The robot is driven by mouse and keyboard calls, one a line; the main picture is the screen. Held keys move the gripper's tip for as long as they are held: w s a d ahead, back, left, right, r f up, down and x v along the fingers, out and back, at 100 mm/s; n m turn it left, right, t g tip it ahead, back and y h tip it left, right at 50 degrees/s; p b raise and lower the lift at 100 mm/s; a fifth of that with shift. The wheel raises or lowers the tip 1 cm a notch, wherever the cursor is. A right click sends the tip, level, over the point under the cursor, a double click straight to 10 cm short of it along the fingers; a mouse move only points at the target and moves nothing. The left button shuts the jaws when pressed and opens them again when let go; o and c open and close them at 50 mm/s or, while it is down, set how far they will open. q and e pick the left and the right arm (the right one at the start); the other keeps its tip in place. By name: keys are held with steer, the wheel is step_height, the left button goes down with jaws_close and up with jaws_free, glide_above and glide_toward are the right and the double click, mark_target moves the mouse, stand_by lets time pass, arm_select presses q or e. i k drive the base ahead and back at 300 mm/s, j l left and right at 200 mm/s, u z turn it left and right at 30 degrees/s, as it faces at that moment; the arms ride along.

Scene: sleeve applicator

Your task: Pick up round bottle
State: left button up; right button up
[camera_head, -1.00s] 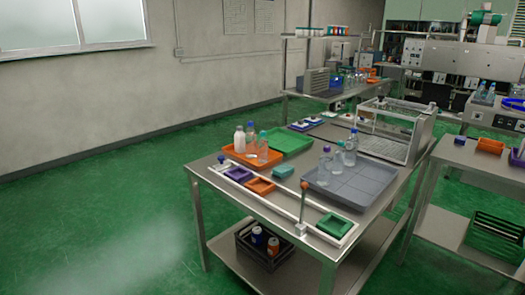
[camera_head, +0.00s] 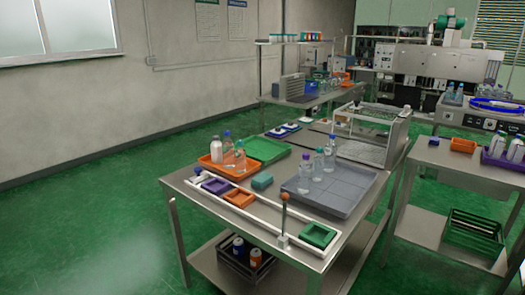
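Neither of my grippers is in view. Several bottles stand on the near steel table. An orange tray (camera_head: 213,171) at its left holds a white bottle (camera_head: 216,152), a clear bottle with a blue cap (camera_head: 227,147) and a clear bottle with an orange cap (camera_head: 240,158). All stand upright. I cannot tell which one is the round bottle.
A green tray (camera_head: 266,149), a teal block (camera_head: 262,182) and small purple (camera_head: 214,186) and orange (camera_head: 239,199) holders lie on the table (camera_head: 182,182). A thin post (camera_head: 284,215) rises near its front. A crate sits on the shelf below. Floor at left is clear.

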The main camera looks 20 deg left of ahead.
mark_target(228, 145)
steer(key=i+j+z, duration=0.15)
steer(key=j, duration=0.2)
steer(key=i+j+z, duration=0.2)
steer(key=j, duration=0.2)
steer(key=i+j+z, duration=0.15)
steer(key=j, duration=0.2)
steer(key=j+z, duration=0.15)
steer(key=j, duration=0.25)
steer(key=i, duration=0.05)
